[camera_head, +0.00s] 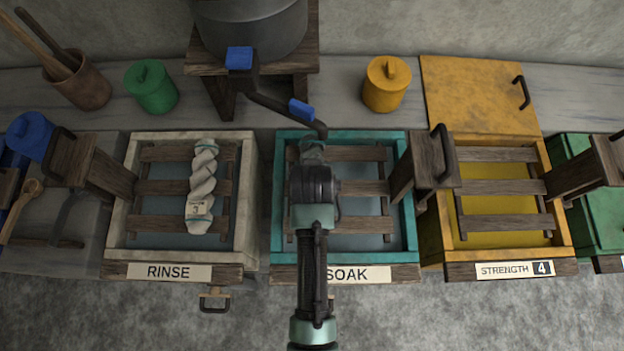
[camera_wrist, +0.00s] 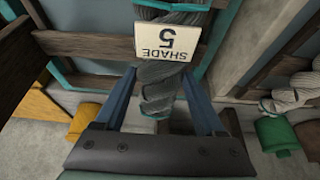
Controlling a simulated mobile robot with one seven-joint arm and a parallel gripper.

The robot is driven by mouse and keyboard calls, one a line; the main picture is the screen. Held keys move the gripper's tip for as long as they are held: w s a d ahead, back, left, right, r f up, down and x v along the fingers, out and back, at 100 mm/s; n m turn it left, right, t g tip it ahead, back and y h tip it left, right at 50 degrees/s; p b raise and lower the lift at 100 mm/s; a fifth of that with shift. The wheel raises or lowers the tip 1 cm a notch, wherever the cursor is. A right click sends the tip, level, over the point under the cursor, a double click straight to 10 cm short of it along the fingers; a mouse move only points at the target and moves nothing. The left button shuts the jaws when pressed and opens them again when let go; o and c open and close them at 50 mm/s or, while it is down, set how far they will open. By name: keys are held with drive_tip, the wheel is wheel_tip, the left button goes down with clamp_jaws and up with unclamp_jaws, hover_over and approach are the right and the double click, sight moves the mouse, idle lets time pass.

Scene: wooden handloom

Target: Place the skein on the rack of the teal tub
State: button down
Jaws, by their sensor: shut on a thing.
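A grey twisted skein (camera_wrist: 158,88) with a tag reading SHADE 5 is between the blue fingers of my gripper (camera_wrist: 162,112) in the wrist view. The gripper is shut on it. In the head view my arm covers most of the skein and the fingertips. The teal tub (camera_head: 410,232), labelled SOAK, stands in the middle, with a rack of wooden slats (camera_head: 365,188) across it. The gripper and skein are over this rack. A slat passes behind the skein in the wrist view; I cannot tell whether they touch.
The white RINSE tub (camera_head: 118,225) at left has a pale skein (camera_head: 203,185) on its rack. The yellow STRENGTH 4 tub (camera_head: 435,240) is at right. A wooden bracket (camera_head: 420,165) stands between teal and yellow tubs. A blue-handled tap (camera_head: 285,105) reaches over the teal tub's back edge.

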drive_tip(key=shift+f, duration=0.9)
drive_tip(key=shift+f, duration=0.15)
unclamp_jaws()
